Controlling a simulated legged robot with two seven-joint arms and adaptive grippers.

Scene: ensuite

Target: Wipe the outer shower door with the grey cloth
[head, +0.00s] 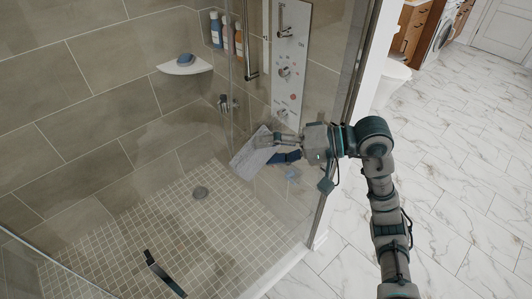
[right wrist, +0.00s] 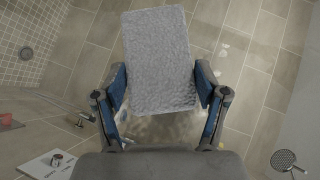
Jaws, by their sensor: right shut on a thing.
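The grey cloth (head: 252,154) is a flat, textured rectangle in front of the shower glass. It also shows in the right wrist view (right wrist: 158,55), spanning the space between the fingers. My right gripper (head: 283,149) is shut on the cloth, with a blue-padded finger on each side of it in the right wrist view (right wrist: 160,75). The outer shower door (head: 335,95) is a clear glass pane, with tiles and fittings visible through it. I cannot tell whether the cloth touches the glass. My left gripper is not in view.
A dark handle (head: 163,273) shows at the lower left. Open marble floor (head: 465,185) lies to the right.

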